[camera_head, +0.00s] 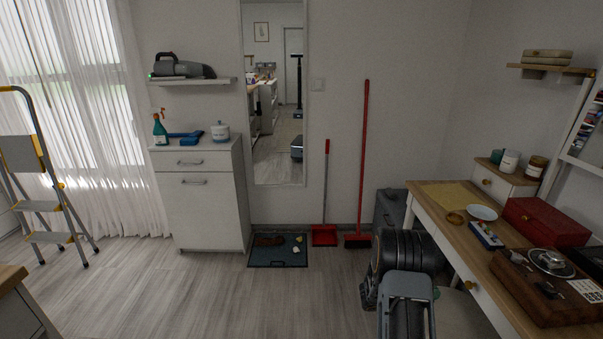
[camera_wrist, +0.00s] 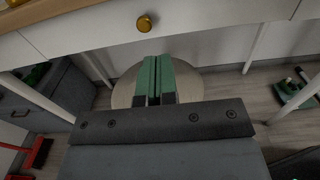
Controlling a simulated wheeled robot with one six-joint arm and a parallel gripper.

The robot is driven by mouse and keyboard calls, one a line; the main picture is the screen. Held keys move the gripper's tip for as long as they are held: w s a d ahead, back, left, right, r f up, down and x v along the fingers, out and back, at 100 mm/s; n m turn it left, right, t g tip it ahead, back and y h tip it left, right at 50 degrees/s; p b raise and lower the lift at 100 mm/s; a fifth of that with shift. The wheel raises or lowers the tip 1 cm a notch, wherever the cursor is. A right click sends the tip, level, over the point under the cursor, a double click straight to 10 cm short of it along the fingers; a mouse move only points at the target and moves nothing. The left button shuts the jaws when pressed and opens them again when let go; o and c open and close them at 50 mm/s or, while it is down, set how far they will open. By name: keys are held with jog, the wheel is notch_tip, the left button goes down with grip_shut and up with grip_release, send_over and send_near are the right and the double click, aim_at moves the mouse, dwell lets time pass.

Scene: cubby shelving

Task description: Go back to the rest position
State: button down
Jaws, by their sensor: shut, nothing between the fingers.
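In the wrist view my gripper (camera_wrist: 153,64) has its two green fingers side by side, shut with nothing between them. It is in front of and below the desk's white drawer front (camera_wrist: 205,32), which has a brass knob (camera_wrist: 145,22). A round pale surface (camera_wrist: 190,86) lies behind the fingers, beneath the drawer. In the head view my folded arm stands at the left side of the wooden desk (camera_head: 440,195); the fingertips cannot be made out there.
The desk holds a red box (camera_head: 545,222), a white dish (camera_head: 481,212) and a brown case (camera_head: 540,290). A dark grey box (camera_head: 390,208) stands by the wall behind my arm. A red broom (camera_head: 364,160) and dustpan (camera_head: 324,235) lean nearby. The floor at centre left is clear.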

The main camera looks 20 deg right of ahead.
jog(key=s+a+f+m+g+y, duration=0.3)
jog(key=s+f+m+y, duration=0.1)
jog(key=s, duration=0.1)
jog(key=s+a+r+m+y+p, duration=0.35)
jog(key=a+r+m+y, duration=0.3)
jog(key=a, duration=0.25)
jog(key=a+r+m+t+y+p, duration=0.2)
jog(key=a+r+t+p, duration=0.3)
jog(key=a+r, duration=0.6)
jog(key=a+r+m+t+y+p, duration=0.2)
jog(key=a+r+t+y+p, duration=0.3)
jog(key=r, duration=1.4)
jog(key=a+t+p, duration=0.1)
jog(key=a+p, duration=0.2)
jog(key=a, duration=0.3)
jog(key=shift+s+a+m+p, duration=0.3)
jog(key=shift+s+a+m, duration=0.05)
